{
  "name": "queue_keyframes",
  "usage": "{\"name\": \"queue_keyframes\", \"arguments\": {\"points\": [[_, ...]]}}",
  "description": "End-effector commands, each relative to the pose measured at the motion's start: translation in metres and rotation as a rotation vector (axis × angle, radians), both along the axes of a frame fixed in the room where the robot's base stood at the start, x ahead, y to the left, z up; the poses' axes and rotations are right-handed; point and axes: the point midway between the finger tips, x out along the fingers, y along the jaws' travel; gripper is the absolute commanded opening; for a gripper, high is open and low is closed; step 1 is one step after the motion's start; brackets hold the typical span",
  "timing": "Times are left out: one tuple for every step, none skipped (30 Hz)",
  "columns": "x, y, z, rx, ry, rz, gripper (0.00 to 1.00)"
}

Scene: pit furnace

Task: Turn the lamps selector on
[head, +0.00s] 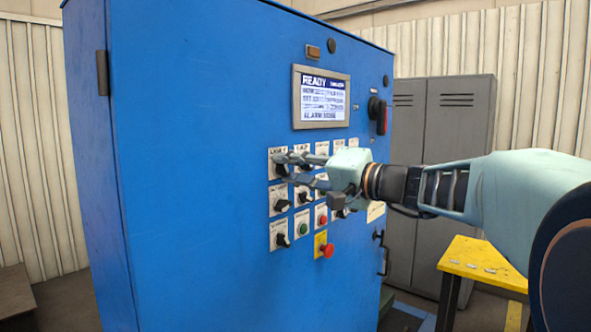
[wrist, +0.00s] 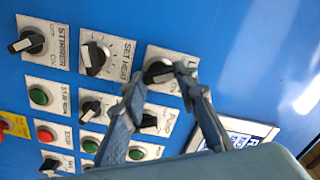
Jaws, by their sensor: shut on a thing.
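The lamps selector (head: 279,168) is a black knob on a white plate at the top left of the button panel in the head view. It also shows in the wrist view (wrist: 158,72), where its plate lettering is partly hidden behind a finger. My gripper (head: 287,167) reaches in from the right. Its two fingers are shut on the lamps selector, one finger on each side of the knob, as the wrist view also shows (wrist: 161,86). The fingers cover part of the knob, so its exact setting is hard to read.
The blue cabinet (head: 210,110) carries a lit screen (head: 321,97) above the knobs. The set heat knob (wrist: 96,56) and stirrer knob (wrist: 27,41) are close by. A red emergency button (head: 327,251) sits lower. A yellow table (head: 480,262) and grey lockers (head: 460,125) stand right.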

Motion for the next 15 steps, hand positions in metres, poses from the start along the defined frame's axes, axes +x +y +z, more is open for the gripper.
{"name": "queue_keyframes", "arguments": {"points": [[0.0,-0.0001,-0.0001,0.0,0.0,0.0,0.03],[-0.0001,-0.0001,-0.0002,0.001,0.001,0.0,0.03],[-0.0001,-0.0002,-0.0002,0.002,0.002,0.0,0.03],[-0.0001,-0.0002,-0.0003,0.003,0.004,0.0,0.03],[-0.0001,-0.0002,-0.0004,0.006,0.007,0.0,0.03],[0.0,-0.0002,-0.0006,0.009,0.012,0.0,0.03],[-0.0001,-0.0002,-0.0008,0.012,0.016,0.0,0.03],[0.0,-0.0002,-0.001,0.017,0.022,0.0,0.03],[0.0,-0.0002,-0.0012,0.026,0.033,0.0,0.03],[0.0,-0.0003,-0.0015,0.033,0.042,0.0,0.03],[0.0,-0.0002,-0.0018,0.041,0.053,0.0,0.03],[-0.0001,-0.0002,-0.0021,0.053,0.069,0.0,0.03],[-0.0001,-0.0002,-0.0025,0.064,0.083,0.0,0.03],[0.0,-0.0002,-0.0028,0.076,0.099,0.0,0.03],[0.0,-0.0002,-0.0032,0.093,0.121,0.0,0.03]]}}
